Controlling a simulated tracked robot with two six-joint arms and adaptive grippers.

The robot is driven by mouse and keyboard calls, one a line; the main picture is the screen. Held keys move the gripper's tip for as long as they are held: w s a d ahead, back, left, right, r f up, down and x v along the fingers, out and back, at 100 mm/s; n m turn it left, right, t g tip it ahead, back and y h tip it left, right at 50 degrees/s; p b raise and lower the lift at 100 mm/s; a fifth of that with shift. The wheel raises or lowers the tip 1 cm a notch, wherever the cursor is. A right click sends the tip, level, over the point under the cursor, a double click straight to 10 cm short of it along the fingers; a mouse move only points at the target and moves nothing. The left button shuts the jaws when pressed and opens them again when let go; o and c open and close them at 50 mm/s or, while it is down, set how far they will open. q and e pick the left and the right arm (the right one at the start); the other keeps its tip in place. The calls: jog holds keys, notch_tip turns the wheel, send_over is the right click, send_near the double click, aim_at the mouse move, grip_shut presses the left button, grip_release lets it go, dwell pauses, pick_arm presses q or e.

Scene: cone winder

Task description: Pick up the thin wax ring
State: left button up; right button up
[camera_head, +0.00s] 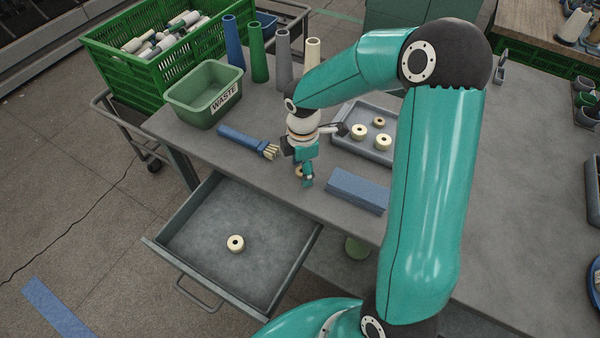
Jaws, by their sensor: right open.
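My right gripper (304,178) is open and points down at the tabletop, between the brush and the blue block. A small tan ring (298,171) shows at its fingers, partly hidden by them; I cannot tell whether they touch it or how thick it is. In the grey tray (342,148) lie two thick cream rings (358,131) and a browner, flatter-looking ring (379,122). Another cream ring (236,243) lies in the open drawer (205,225). My left gripper is out of view.
A blue brush (240,140) lies left of the gripper, a blue block (357,190) to its right. Behind stand a green waste bin (203,95), several upright tubes (257,55) and a green crate (120,70). My right arm hides much of the table's right side.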

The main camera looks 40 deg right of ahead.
jog(key=c, duration=0.8)
jog(key=shift+c, duration=0.2)
notch_tip(320, 180, up, 20)
